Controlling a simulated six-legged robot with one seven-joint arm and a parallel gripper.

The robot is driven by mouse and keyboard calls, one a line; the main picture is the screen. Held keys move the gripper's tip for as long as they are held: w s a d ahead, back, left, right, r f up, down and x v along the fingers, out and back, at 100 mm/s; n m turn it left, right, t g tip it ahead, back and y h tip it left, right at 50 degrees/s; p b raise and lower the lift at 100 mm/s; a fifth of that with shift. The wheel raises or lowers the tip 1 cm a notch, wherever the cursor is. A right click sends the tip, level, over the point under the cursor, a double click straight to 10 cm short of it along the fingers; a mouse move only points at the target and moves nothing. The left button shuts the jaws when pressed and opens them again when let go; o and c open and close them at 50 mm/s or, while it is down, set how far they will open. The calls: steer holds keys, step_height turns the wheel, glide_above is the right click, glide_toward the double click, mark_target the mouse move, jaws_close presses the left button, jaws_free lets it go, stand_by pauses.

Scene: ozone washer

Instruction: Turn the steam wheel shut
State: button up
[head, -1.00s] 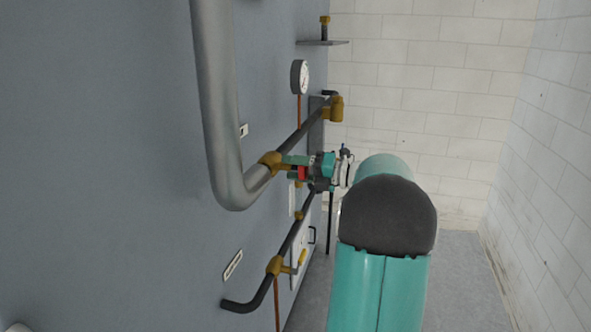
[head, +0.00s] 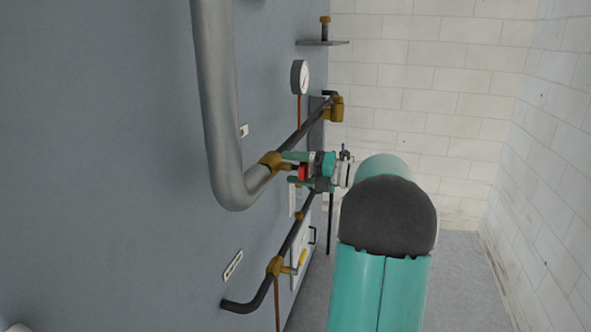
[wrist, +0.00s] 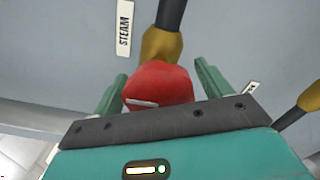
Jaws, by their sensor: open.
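The red steam wheel (wrist: 158,86) sits on a brass valve body (wrist: 161,46) under a label reading STEAM (wrist: 125,28) in the wrist view. In the head view the red wheel (head: 303,172) shows small, beside the brass fitting (head: 272,162) on the upper dark pipe. My gripper (wrist: 160,88) is open, with one green finger on each side of the wheel. A gap shows between the wheel and the right finger; the left finger is close to the wheel, and contact cannot be told. In the head view my gripper (head: 290,168) reaches left toward the wall.
A thick grey pipe (head: 225,150) bends down just left of the valve. A lower dark pipe carries a brass valve with a yellow handle (head: 301,258). Floor at right is clear.

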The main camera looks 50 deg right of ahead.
steer(key=v, duration=1.3)
steer(key=shift+s+d, duration=0.2)
steer(key=shift+s, duration=0.1)
steer(key=shift+s, duration=0.1)
